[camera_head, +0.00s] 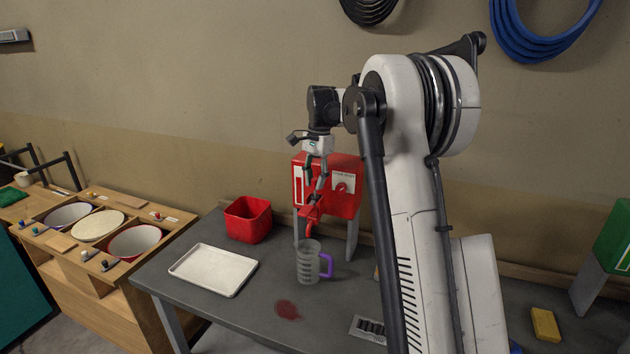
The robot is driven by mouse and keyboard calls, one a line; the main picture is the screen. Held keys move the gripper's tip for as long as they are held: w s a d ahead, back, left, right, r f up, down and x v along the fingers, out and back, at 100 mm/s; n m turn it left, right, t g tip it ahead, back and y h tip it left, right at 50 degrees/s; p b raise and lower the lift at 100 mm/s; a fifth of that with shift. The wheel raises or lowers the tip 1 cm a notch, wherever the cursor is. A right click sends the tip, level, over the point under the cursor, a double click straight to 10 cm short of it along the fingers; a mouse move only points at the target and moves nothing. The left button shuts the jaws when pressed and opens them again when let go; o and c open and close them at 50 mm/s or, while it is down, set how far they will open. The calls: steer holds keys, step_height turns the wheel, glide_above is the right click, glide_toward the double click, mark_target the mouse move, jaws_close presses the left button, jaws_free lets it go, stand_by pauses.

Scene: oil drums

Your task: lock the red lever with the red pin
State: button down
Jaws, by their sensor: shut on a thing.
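The red drum (347,202) stands on legs at the back of the grey table, with a round red fitting and labels on its front. A red tap with its lever (310,212) sticks out at the drum's lower front left. My gripper (319,190) points down in front of the drum, with its fingertips at the tap. It is shut on a small red part there. I cannot tell whether this is the red pin or the lever. The pin cannot be made out separately. A clear measuring jug (308,265) with a purple handle stands below the tap.
A red bin (248,220) and a white tray (213,270) are left of the jug. A dark red spill (287,310) and a small grate (369,329) lie in front. A yellow sponge (545,324) and a green drum (613,236) are at right. Bowls sit in a wooden counter (160,226) at left.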

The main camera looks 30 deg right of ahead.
steer(key=shift+f+b, duration=0.9)
steer(key=shift+f, duration=0.5)
stand_by(0.9)
steer(key=c, duration=1.5)
jaws_free()
steer(key=r, duration=1.2)
steer(key=shift+d+r, duration=0.15)
steer(key=shift+d, duration=0.1)
steer(key=s+a+f+n+t+h+b, duration=0.1)
steer(key=s+a+n+t+b, duration=0.45)
steer(key=s+a, duration=1.15)
steer(key=s+a+f+n, duration=0.1)
steer(key=s+f+n, duration=0.1)
steer(key=s+f, duration=0.3)
steer(key=s+a+f+n+t+b, duration=0.1)
steer(key=s+a+f+n, duration=0.1)
steer(key=s+f, duration=0.4)
steer(key=s+a+f+n+t+b, duration=0.1)
steer(key=s+f+n, duration=0.3)
steer(key=s, duration=0.6)
steer(key=shift+s+a+f, duration=0.35)
steer(key=shift+a+f, duration=0.25)
steer(key=shift+f, duration=0.25)
